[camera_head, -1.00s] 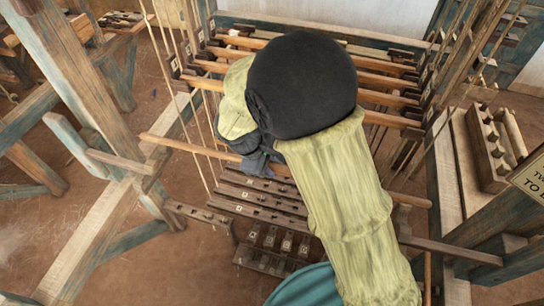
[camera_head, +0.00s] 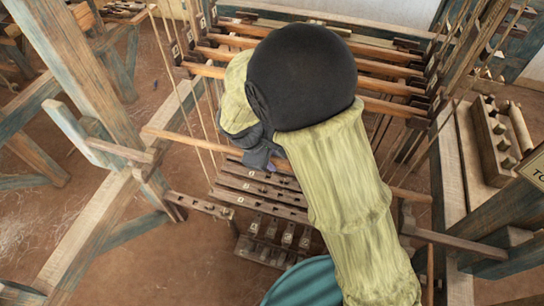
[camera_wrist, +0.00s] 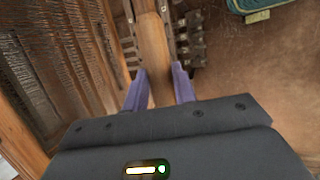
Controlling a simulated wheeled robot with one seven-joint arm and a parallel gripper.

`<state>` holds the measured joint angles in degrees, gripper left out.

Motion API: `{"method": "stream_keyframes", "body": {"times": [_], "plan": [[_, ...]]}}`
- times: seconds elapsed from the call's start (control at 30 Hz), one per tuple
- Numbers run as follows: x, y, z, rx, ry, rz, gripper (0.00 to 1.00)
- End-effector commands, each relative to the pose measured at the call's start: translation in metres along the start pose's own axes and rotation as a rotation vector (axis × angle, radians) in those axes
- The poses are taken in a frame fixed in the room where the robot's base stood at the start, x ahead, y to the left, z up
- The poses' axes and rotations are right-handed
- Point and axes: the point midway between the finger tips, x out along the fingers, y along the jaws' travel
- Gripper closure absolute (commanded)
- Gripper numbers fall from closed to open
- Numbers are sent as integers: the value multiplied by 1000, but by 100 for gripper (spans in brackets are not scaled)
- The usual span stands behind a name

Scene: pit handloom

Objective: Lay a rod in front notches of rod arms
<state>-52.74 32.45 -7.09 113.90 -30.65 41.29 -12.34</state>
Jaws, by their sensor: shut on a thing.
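A long, light wooden rod (camera_head: 190,140) lies crosswise in the air in front of the loom's rails. Its middle is hidden by my arm, and its right end (camera_head: 410,193) shows beyond it. My gripper (camera_wrist: 158,88) is shut on the rod, with a purple finger on either side of it in the wrist view (camera_wrist: 153,45). In the head view my gripper is mostly hidden behind the arm. A short wooden arm (camera_head: 122,151) juts from the left post, below and left of the rod's left end. A similar wooden arm (camera_head: 455,242) is at right, below the rod's right end. I cannot make out their notches.
Several parallel wooden rails (camera_head: 230,57) cross the loom behind the rod, with cords hanging at both sides. Dark treadle-like bars (camera_head: 262,198) lie below. A wooden rack (camera_head: 490,140) stands on the right beam. The brown floor (camera_head: 110,275) is open at front left.

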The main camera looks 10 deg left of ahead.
Motion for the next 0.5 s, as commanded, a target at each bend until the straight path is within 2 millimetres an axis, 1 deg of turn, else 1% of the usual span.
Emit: {"method": "stream_keyframes", "body": {"times": [0.03, 0.5], "plan": [[5, -2, -2, 0, 0, 0, 100], [29, -9, -8, 1, -1, -1, 100]]}}
